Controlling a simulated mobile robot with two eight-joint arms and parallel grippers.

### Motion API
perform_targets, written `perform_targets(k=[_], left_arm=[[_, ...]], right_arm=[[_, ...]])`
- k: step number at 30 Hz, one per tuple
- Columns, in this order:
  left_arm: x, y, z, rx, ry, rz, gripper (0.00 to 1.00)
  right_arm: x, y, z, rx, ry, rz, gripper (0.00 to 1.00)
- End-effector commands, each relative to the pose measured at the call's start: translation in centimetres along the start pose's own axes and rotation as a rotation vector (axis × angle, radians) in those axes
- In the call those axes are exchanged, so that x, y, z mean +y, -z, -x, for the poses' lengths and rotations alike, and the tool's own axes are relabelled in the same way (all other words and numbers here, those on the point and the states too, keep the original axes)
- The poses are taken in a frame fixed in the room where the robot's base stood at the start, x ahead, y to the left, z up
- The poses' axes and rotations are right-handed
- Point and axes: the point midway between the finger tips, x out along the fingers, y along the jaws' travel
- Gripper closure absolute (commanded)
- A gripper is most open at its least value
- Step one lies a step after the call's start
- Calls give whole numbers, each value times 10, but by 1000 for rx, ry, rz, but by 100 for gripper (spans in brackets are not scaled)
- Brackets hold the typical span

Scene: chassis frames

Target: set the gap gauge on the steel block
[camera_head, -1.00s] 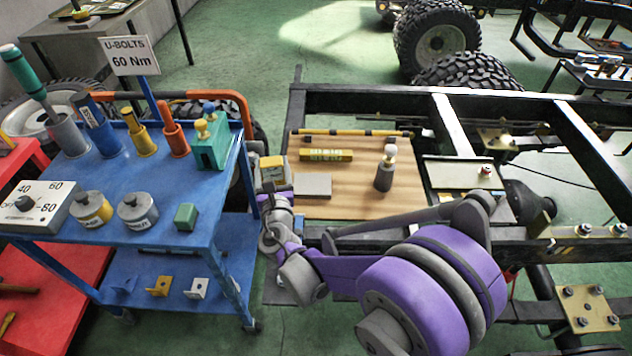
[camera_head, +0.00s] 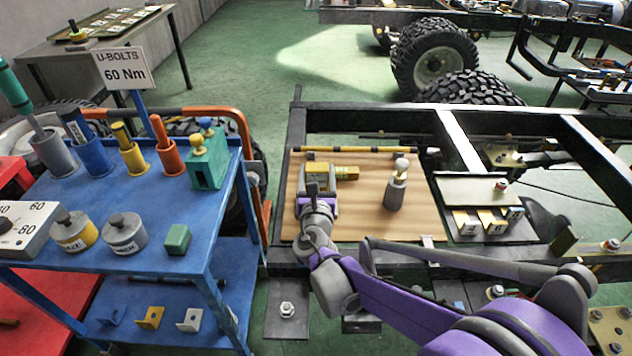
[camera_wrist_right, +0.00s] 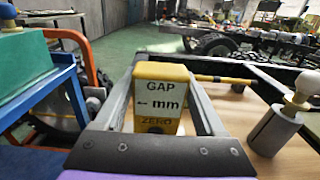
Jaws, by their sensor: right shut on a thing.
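The gap gauge (camera_wrist_right: 160,85) is a yellow box whose face reads "GAP -- mm ZERO"; it fills the space between my right gripper's fingers in the wrist view. My right gripper (camera_head: 318,180) is shut on it, over the left part of the wooden board (camera_head: 360,222). In the head view the gauge shows only as a small yellow patch between the grey fingers. I cannot make out the steel block, a flat grey block seen earlier on the board; the gripper covers that area. Whether the gauge touches it is hidden. My left gripper is not in view.
The blue trolley (camera_head: 150,210) is at left. The black chassis frame (camera_head: 360,116) surrounds the board.

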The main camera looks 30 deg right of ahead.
Motion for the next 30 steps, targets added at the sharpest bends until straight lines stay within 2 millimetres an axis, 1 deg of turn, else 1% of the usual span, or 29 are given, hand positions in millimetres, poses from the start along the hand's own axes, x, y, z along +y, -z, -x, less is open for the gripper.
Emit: perform_targets(k=[1,3,10,14,15,19,20,26,29,30], left_arm=[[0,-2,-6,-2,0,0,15],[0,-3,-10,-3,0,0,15],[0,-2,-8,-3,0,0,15],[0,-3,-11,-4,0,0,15],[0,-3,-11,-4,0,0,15],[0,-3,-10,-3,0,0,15],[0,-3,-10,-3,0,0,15],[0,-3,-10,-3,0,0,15],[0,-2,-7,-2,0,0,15],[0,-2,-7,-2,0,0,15]], right_arm=[[0,12,-1,1,0,1,100],[0,20,0,1,0,0,100],[0,19,0,0,0,0,100],[0,23,0,0,0,0,100],[0,24,0,0,0,0,26],[0,23,0,0,0,0,3],[0,23,0,0,0,0,0],[0,22,0,0,0,0,0],[0,17,0,0,-1,0,0],[1,18,5,0,-2,0,0]])
